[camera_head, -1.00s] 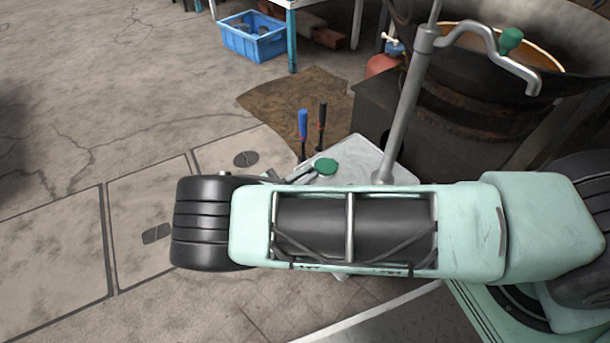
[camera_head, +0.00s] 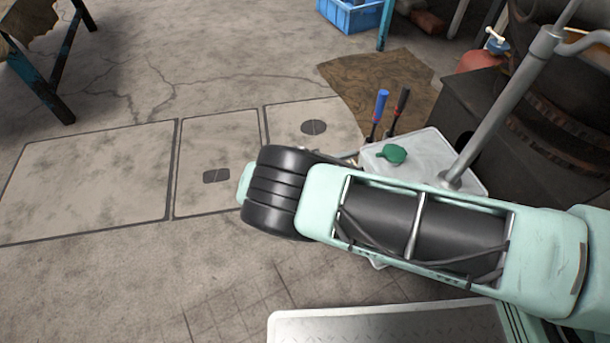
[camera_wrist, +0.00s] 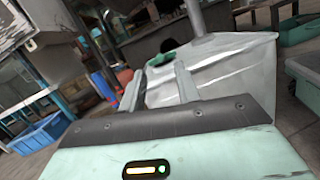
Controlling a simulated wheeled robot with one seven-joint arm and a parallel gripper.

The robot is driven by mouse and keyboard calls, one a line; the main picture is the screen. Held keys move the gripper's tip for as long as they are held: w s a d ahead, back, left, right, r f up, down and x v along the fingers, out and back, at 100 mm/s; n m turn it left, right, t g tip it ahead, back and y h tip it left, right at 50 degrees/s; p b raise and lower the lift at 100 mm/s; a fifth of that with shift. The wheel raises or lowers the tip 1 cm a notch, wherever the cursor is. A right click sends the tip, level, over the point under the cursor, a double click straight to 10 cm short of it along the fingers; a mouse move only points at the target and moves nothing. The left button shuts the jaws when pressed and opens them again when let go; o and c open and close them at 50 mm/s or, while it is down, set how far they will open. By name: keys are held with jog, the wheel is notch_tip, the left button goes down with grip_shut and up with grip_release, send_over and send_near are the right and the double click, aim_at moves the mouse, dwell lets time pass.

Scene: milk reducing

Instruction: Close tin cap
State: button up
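The tin is a pale metal can (camera_head: 430,148) with a green cap (camera_head: 393,154) at its top left corner. My arm hides its lower part in the head view. I cannot tell how far open the cap is. In the wrist view the tin (camera_wrist: 225,68) fills the upper right, tilted in the picture, and the green cap (camera_wrist: 160,59) shows just beyond my fingers. My gripper (camera_wrist: 160,84) is open and empty, its two fingers apart, close to the tin's near side. In the head view my arm mostly hides the gripper.
A metal pipe (camera_head: 505,100) rises at the tin's right. Blue-handled (camera_head: 379,108) and black-handled (camera_head: 399,104) tools stand behind it. A dark stove block (camera_head: 510,120) is at right, a blue crate (camera_head: 350,14) at the back.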

jog(key=b+v, duration=0.5)
jog(key=v, duration=0.6)
jog(key=shift+a, duration=0.35)
